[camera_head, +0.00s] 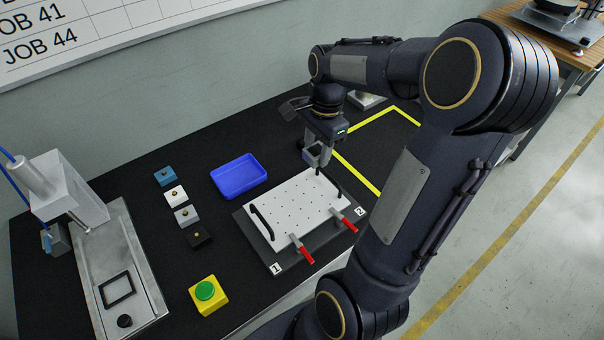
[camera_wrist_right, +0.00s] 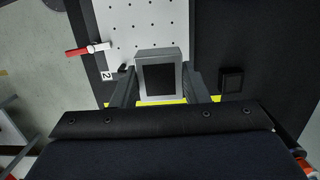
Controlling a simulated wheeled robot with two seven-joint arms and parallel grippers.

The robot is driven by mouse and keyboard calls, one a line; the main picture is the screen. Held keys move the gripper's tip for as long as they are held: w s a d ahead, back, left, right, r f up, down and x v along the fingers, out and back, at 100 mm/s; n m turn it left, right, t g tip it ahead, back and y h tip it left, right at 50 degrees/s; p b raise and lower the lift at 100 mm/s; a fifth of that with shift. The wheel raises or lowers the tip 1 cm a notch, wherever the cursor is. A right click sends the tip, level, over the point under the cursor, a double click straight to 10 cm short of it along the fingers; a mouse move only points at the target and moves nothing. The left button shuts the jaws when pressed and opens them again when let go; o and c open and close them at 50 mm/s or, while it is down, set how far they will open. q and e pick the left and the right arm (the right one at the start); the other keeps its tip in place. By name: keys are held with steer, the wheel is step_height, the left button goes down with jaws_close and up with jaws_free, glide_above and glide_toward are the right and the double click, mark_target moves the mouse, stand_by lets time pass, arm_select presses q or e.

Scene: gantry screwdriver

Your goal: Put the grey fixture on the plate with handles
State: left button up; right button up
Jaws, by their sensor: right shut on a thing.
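My right gripper (camera_head: 318,158) is shut on the grey fixture, a square grey block with a dark recess. The fixture (camera_wrist_right: 160,58) shows between the two fingers in the right wrist view. It is by the far right edge of the white perforated plate (camera_head: 292,207), and in the wrist view it overlaps the plate's near edge (camera_wrist_right: 138,22). I cannot tell its exact height. The plate has a black handle (camera_head: 262,222) at its left end; the other handle is partly hidden near my gripper. My left gripper is not in view.
The plate lies on a dark base with red clamps (camera_head: 301,249) (camera_head: 344,220) at its front. A blue tray (camera_head: 238,176), several small blocks, a green button (camera_head: 205,290) and a press (camera_head: 60,190) stand left. Yellow tape (camera_head: 358,176) marks an area at right. A small black block (camera_wrist_right: 231,79) shows in the wrist view.

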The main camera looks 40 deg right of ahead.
steer(key=s+a+r+p, duration=0.1)
steer(key=s+a+r, duration=0.1)
steer(key=s+a, duration=0.45)
steer(key=s+a+r+p, duration=0.15)
steer(key=s+a, duration=0.25)
steer(key=a, duration=0.6)
steer(key=b, duration=0.2)
glide_above(294, 202)
steer(key=f, duration=0.9)
steer(key=shift+s, duration=0.25)
steer(key=shift+w+d+f, duration=0.1)
steer(key=shift+w+f, duration=0.05)
steer(key=shift+w+d+f, duration=0.1)
steer(key=shift+f, duration=1.55)
steer(key=shift+f, duration=0.1)
